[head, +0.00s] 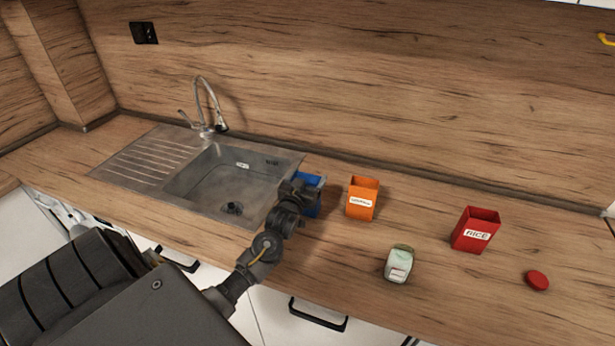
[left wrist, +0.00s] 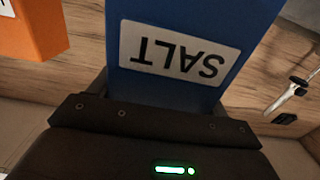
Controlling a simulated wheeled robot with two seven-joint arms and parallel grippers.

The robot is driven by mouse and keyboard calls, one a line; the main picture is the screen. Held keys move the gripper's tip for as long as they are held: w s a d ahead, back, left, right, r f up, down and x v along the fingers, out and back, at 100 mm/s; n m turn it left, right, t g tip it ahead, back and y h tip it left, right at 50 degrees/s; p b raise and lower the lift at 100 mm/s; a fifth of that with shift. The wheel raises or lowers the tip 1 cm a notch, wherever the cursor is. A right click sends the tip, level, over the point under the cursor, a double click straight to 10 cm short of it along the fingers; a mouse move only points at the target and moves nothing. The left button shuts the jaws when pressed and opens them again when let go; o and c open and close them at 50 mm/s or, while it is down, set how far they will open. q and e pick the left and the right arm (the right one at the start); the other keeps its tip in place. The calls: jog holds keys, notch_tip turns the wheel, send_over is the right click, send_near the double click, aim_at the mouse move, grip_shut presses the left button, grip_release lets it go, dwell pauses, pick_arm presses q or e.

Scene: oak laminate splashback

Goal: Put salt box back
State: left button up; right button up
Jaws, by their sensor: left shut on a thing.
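The salt box is blue with a white SALT label. In the head view the salt box (head: 312,193) shows just right of the sink, partly hidden behind my left gripper (head: 298,190). In the left wrist view the salt box (left wrist: 195,45) fills the upper middle, its label upside down. My left gripper (left wrist: 150,105) is shut on it. I cannot tell whether the box touches the counter. My right gripper is not in view.
An orange box (head: 362,199) stands close right of the salt box. Further right are a glass jar (head: 399,264), a red RICE box (head: 475,230) and a red lid (head: 537,281). The sink (head: 225,190) lies left. The counter's back right is clear.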

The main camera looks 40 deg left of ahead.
pick_arm(q)
jog(key=shift+f, duration=0.15)
jog(key=o, duration=1.7)
jog(key=shift+c, duration=0.2)
jog(key=b+v, duration=0.3)
jog(key=v, duration=0.9)
